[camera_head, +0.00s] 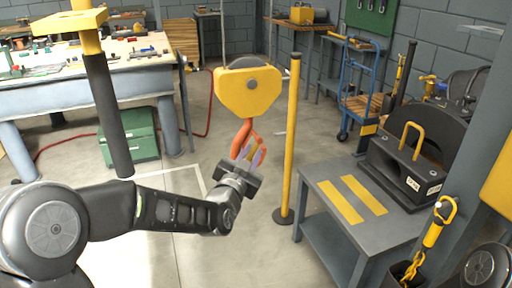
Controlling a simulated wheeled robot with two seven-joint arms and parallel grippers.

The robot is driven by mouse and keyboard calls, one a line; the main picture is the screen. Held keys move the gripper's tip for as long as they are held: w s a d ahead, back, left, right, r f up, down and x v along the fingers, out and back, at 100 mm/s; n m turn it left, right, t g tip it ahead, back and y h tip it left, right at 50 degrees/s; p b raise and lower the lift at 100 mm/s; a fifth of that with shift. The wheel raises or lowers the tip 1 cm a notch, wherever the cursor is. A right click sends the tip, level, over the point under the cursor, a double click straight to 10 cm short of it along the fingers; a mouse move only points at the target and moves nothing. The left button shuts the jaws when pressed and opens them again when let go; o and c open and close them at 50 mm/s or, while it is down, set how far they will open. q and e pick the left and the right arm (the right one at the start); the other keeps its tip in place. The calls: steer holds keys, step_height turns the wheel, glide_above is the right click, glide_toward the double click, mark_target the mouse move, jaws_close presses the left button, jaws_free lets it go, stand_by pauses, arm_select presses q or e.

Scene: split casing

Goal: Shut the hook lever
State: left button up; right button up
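A yellow crane block (246,92) hangs near the middle of the view. An orange-red hook (242,138) hangs below it, and a thin orange-yellow piece at its right side looks like the hook lever (256,139). My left gripper (249,156) reaches up at the lower end of the hook. My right gripper is out of view.
A yellow post (289,140) stands just right of the hook. A grey table (325,202) with yellow stripes carries a dark casing (405,170) at right. A workbench (60,85) and green box (130,137) stand at left. The floor below the gripper is open.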

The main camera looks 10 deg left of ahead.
arm_select(q)
steer(key=w, duration=0.4)
steer(key=shift+w+d, duration=0.15)
steer(key=shift+d, duration=0.05)
steer(key=shift+c, duration=0.4)
jaws_close()
